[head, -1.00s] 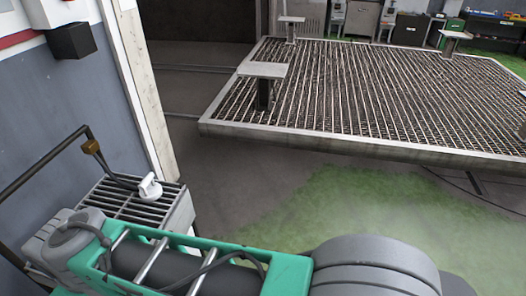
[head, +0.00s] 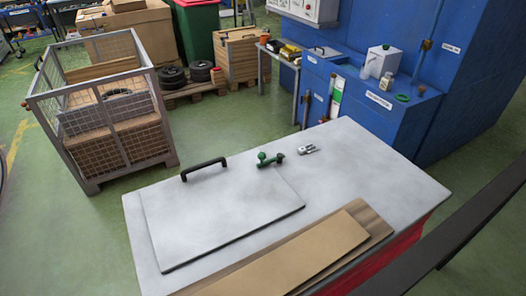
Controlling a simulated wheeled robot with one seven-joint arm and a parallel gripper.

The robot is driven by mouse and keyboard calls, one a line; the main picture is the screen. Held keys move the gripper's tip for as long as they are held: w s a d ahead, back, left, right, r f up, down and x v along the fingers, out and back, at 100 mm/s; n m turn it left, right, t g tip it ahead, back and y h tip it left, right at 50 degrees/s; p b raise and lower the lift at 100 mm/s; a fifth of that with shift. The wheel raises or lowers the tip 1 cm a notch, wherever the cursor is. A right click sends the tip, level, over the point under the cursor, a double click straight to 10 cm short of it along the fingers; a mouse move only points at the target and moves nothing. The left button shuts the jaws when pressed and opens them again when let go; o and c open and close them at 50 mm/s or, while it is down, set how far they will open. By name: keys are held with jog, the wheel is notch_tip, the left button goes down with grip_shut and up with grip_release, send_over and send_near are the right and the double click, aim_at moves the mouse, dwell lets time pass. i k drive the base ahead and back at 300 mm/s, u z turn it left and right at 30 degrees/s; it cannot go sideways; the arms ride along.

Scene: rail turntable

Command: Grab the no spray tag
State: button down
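I cannot make out a tag marked "no spray" in the head view. A small white-and-green upright object (head: 337,96) is at the side of the blue cabinet; I cannot tell what it is. White labels (head: 379,100) are on the blue cabinet front, too small to read. A green ring-shaped item (head: 403,97) lies on the cabinet top. My gripper is not in view.
A grey table (head: 375,160) holds a plate with a black handle (head: 204,169), a green fitting (head: 268,160), a small metal part (head: 308,149) and brown boards (head: 300,258). A mesh crate (head: 100,110) stands left. A dark beam (head: 440,240) crosses the lower right. Green floor is clear between them.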

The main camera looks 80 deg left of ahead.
aim_at(310, 148)
jog(key=u, duration=0.7)
jog(key=i, duration=0.3)
jog(key=u, duration=4.7)
jog(key=k, duration=1.4)
jog(key=z, duration=1.85)
jog(key=i, duration=0.25)
jog(key=u, duration=0.05)
